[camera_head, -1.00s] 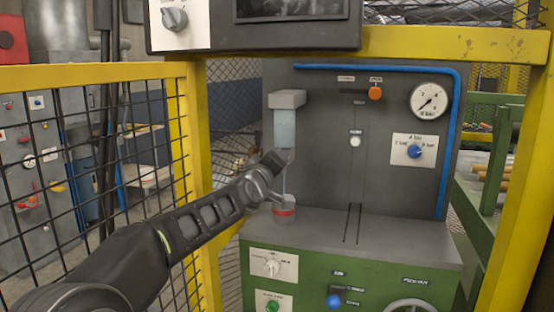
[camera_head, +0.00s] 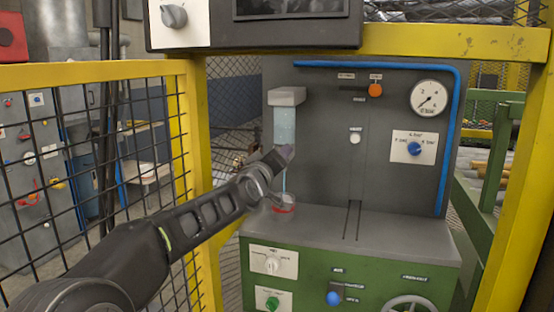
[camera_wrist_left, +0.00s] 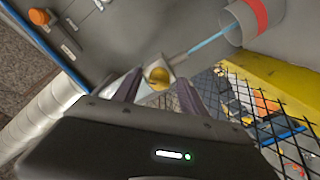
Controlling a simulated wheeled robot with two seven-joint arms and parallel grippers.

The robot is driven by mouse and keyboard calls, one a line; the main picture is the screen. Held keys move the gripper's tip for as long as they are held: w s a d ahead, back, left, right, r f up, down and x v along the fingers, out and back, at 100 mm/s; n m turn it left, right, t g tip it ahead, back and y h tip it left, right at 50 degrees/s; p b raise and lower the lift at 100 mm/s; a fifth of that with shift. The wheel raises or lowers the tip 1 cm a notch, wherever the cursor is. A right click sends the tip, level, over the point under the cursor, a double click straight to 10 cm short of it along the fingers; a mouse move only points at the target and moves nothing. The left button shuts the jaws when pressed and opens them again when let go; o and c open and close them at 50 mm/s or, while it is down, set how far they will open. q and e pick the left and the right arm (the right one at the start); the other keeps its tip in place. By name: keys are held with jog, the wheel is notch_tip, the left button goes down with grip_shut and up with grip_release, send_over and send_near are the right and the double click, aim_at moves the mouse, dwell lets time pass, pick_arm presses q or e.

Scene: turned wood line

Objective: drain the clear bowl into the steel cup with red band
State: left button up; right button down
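The clear bowl (camera_head: 285,126) is a see-through, pale blue cylinder hanging under a grey block on the panel. A thin blue stream runs down from beneath it into the steel cup with red band (camera_head: 283,207), which stands on the grey ledge below. The wrist view also shows the stream (camera_wrist_left: 208,45) reaching the cup (camera_wrist_left: 238,22). My left gripper (camera_head: 287,153) is just under the bowl. In the wrist view its two fingers (camera_wrist_left: 158,88) stand apart, on either side of a brass-coloured round drain part (camera_wrist_left: 158,76), with gaps visible. My right gripper is not in view.
A yellow frame with black mesh (camera_head: 95,150) stands on the left, beside my left arm. The panel carries an orange knob (camera_head: 375,90), a pressure gauge (camera_head: 430,98) and a blue knob (camera_head: 414,149). The ledge (camera_head: 400,225) right of the cup is clear.

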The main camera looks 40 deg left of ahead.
pick_arm(q)
jog(key=v, duration=0.7)
jog(key=shift+s+d+b, duration=0.15)
jog(key=shift+s+b, duration=0.15)
jog(key=shift+s, duration=0.05)
dwell(0.5)
